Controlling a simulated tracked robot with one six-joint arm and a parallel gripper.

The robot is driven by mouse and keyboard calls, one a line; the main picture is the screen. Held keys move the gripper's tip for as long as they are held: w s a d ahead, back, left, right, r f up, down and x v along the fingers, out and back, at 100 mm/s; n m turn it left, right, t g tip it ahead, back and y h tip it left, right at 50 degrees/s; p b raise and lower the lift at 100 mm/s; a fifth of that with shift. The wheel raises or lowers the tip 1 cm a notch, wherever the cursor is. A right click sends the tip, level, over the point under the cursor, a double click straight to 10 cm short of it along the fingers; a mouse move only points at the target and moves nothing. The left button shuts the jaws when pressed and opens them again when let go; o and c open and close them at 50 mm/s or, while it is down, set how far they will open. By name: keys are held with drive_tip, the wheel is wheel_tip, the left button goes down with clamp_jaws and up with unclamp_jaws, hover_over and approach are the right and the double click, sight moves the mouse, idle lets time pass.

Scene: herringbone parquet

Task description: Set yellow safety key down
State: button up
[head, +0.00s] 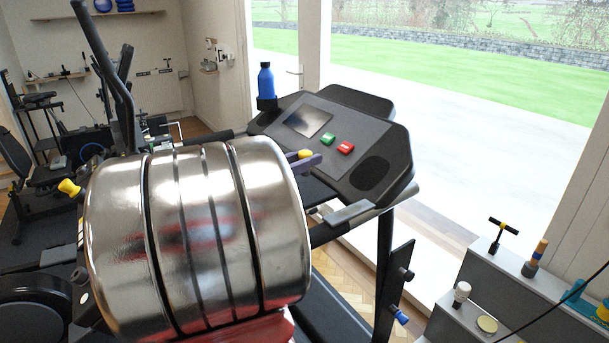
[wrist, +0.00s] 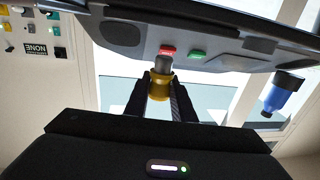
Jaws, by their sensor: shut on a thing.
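The yellow safety key (wrist: 159,87) has a yellow body and a grey end, and is held between the two dark fingers of my gripper (wrist: 160,92) in the wrist view. In the head view a little of the key's yellow (head: 305,154) shows beside a purplish-grey finger of my gripper (head: 312,161), in front of the treadmill console (head: 372,140). The key's grey end points toward the console's red button (wrist: 168,51) in the wrist view. I cannot tell whether it touches the console. A large shiny cylinder, seemingly my arm, hides much of the gripper in the head view.
The console has a dark screen (head: 306,121), a green button (head: 328,138) and a red button (head: 346,147). A blue bottle (head: 265,80) stands in a holder at its far left. A grey stepped shelf (head: 458,275) with small items stands at right. Other gym machines stand at left.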

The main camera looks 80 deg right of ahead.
sight(305, 174)
drive_tip(key=shift+f, duration=0.2)
drive_tip(key=shift+f, duration=1.8)
drive_tip(key=shift+f, duration=0.1)
drive_tip(key=o, duration=1)
drive_tip(key=shift+w+a, duration=0.3)
drive_tip(key=shift+a, duration=0.05)
drive_tip(key=v, duration=1.1)
